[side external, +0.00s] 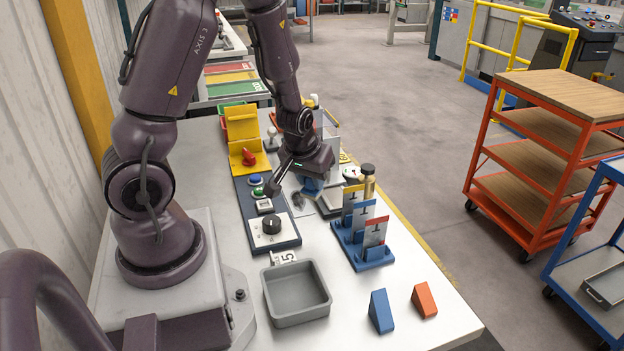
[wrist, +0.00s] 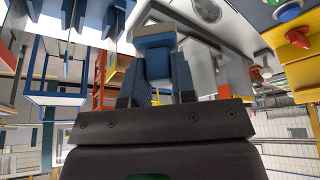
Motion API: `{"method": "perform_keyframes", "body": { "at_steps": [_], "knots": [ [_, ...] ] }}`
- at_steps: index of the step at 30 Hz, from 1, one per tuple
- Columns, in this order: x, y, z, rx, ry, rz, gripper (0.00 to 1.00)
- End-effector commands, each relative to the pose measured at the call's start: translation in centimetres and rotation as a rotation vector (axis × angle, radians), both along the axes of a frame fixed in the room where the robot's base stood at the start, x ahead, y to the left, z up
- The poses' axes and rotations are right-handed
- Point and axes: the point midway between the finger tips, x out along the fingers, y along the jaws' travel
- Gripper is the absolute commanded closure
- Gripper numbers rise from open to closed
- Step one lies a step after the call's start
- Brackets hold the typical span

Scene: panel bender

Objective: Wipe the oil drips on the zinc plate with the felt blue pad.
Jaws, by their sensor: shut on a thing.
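The felt blue pad (wrist: 157,62) is clamped between the two fingers of my gripper (wrist: 157,82) in the wrist view. A pale grey-beige layer covers its far end. In the side view my gripper (side external: 312,176) is low over the zinc plate (side external: 327,207), and the blue pad (side external: 311,185) shows just under it. Dark oil drips (side external: 298,200) lie on the plate left of the pad. A dark patch (wrist: 207,10) also shows on the plate in the wrist view. My arm hides part of the plate. I cannot tell whether the pad touches it.
A grey tray (side external: 295,293), a blue wedge (side external: 381,312) and an orange wedge (side external: 424,300) are nearer.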

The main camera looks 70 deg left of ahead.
Motion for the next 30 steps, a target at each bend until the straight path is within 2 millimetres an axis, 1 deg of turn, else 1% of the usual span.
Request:
{"method": "perform_keyframes", "body": {
  "at_steps": [1, 3, 6, 8, 13, 15, 19, 21, 24, 30],
  "knots": [
    [0.0, 0.0, 0.0, 0.0, 0.0, 0.0, 0.82],
    [0.0, 0.0, 0.0, 0.0, 0.0, 0.0, 0.94],
    [-0.1, 0.1, 0.0, 0.0, 0.0, 0.004, 0.94],
    [-0.4, 0.6, -0.1, -0.002, 0.003, 0.022, 0.94],
    [-1.5, 3.1, -1.0, -0.01, 0.014, 0.077, 0.94],
    [-1.6, 4.2, -1.4, -0.012, 0.016, 0.08, 0.94],
    [-1.3, 5.8, -1.8, -0.012, 0.012, 0.061, 0.94],
    [-0.7, 6.1, -1.9, -0.009, 0.006, 0.034, 0.94],
    [0.0, 6.0, -2.0, -0.001, 0.001, -0.002, 0.94],
    [0.0, 6.0, -3.1, -0.002, 0.002, -0.001, 0.94]
  ]
}}
